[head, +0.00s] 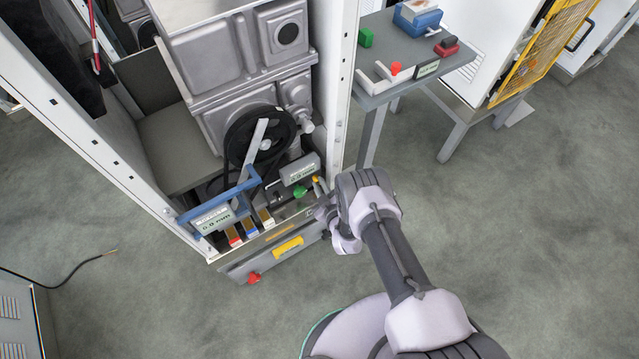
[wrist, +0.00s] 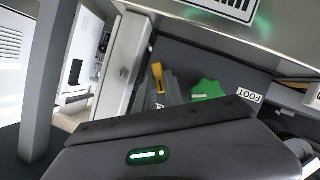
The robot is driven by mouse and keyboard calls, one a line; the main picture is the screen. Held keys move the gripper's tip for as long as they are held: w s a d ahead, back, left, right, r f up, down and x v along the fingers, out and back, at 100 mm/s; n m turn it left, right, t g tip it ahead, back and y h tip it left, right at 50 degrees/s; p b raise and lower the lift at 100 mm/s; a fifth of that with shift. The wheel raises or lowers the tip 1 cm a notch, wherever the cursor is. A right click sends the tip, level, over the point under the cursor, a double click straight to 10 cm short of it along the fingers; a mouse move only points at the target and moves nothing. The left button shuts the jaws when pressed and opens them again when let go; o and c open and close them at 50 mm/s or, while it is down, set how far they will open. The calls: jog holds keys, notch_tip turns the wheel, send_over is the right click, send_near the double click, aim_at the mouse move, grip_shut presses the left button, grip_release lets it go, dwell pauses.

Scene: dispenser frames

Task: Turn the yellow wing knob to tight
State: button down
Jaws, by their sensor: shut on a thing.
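The yellow wing knob (head: 315,179) shows as a small yellow piece at the right end of the machine's front ledge. In the wrist view the yellow wing knob (wrist: 157,75) stands up just beyond the dark edge of my gripper housing, beside a green knob (wrist: 208,90). My gripper (head: 320,202) is at the ledge's right end, right at the yellow knob, and is shut on it. The fingertips and their contact are mostly hidden by the wrist and housing. The knob's lower part and any tight marking cannot be read.
The green knob (head: 299,192) sits close left of my gripper, below a grey labelled box (head: 300,169). A white cabinet post (head: 340,80) rises behind.

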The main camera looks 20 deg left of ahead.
jog(key=shift+w+d+r+m+g+y, duration=0.15)
jog(key=shift+m+g, duration=0.2)
jog(key=shift+m, duration=0.25)
jog(key=shift+w+a+m+g+y, duration=0.15)
jog(key=shift+m+g, duration=0.2)
jog(key=shift+m, duration=0.25)
jog(key=shift+d+m+g+y, duration=0.15)
jog(key=shift+m+g+y, duration=0.35)
jog(key=shift+m, duration=0.3)
jog(key=c, duration=1.4)
grip_release()
jog(key=shift+c, duration=0.2)
